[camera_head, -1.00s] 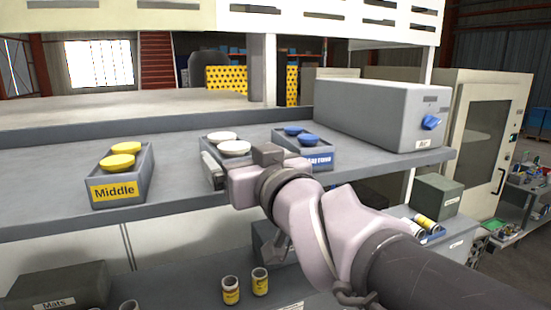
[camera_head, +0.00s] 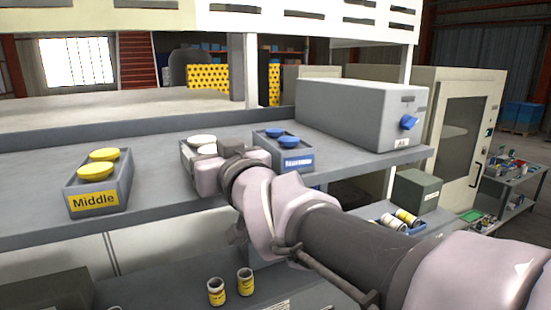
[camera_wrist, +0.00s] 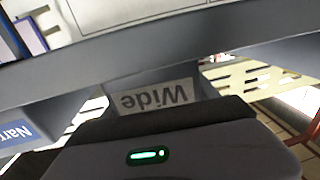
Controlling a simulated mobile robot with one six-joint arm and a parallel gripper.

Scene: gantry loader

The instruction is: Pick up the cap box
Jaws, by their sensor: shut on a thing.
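The grey cap box labelled Wide (camera_head: 187,157) holds white caps (camera_head: 202,139) on the shelf's front part. My gripper (camera_head: 231,147) is at its front right side and hides much of it. In the wrist view, the upside-down Wide label (camera_wrist: 157,96) faces the camera, right at my gripper (camera_wrist: 165,115). My gripper is shut on this box. Whether the box is clear of the shelf cannot be told. The Middle box (camera_head: 99,200) with yellow caps is to the left. The Narrow box (camera_head: 297,163) with blue caps is close to the right; its label shows in the wrist view (camera_wrist: 15,132).
The grey shelf (camera_head: 40,222) is bare between the Middle and Wide boxes. A large grey box with a blue knob (camera_head: 350,112) stands behind right. Two yellow-labelled cans (camera_head: 231,288) stand on the lower level. A cream cabinet (camera_head: 480,110) is at the right.

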